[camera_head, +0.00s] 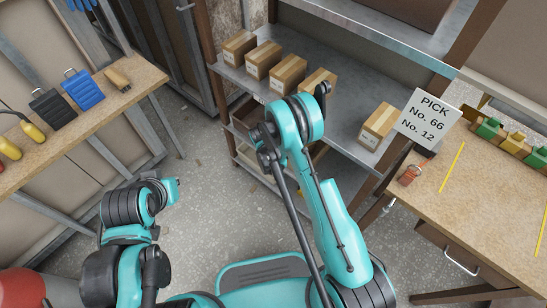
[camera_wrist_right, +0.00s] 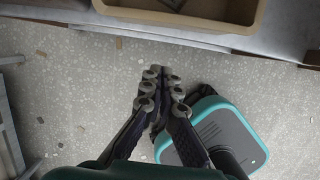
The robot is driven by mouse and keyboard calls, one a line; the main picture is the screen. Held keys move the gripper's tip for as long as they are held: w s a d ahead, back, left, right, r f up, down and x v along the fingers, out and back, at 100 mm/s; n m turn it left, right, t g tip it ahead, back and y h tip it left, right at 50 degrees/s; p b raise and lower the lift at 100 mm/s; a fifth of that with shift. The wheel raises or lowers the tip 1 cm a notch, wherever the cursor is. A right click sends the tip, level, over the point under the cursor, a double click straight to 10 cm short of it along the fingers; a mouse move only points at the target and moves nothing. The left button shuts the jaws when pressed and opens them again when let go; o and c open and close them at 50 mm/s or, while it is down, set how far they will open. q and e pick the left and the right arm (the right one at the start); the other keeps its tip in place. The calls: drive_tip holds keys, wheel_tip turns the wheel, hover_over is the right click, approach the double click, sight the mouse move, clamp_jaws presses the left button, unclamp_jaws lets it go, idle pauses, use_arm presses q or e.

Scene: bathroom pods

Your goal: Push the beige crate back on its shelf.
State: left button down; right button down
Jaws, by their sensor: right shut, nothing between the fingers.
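The beige crate (camera_wrist_right: 180,20) shows at the top of the right wrist view, cut off by the frame edge. It sits at the edge of a grey shelf, and something dark lies inside it. My right gripper (camera_wrist_right: 160,82) is shut and empty. In that view its fingertips are below the crate and apart from it, with floor behind them. In the head view my right arm covers most of the lower shelf, so the crate cannot be made out surely there. My left arm is folded at the lower left, and its gripper cannot be seen.
Several cardboard boxes (camera_head: 288,74) stand on the grey upper shelf (camera_head: 340,120). A wooden workbench (camera_head: 490,205) is at right with a "PICK" sign (camera_head: 429,118) above its edge. Another bench (camera_head: 100,112) with tools is at left. Speckled floor (camera_head: 215,200) lies clear between them.

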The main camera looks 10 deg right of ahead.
drive_tip(key=w+d+f+b, duration=0.3)
drive_tip(key=d+f, duration=0.1)
drive_tip(key=f, duration=0.1)
drive_tip(key=shift+d+f, duration=0.15)
drive_tip(key=shift+d, duration=0.05)
drive_tip(key=shift+w+d, duration=0.1)
drive_tip(key=shift+w, duration=0.05)
drive_tip(key=w+d, duration=0.2)
drive_tip(key=shift+d, duration=0.4)
drive_tip(key=shift+a, duration=0.1)
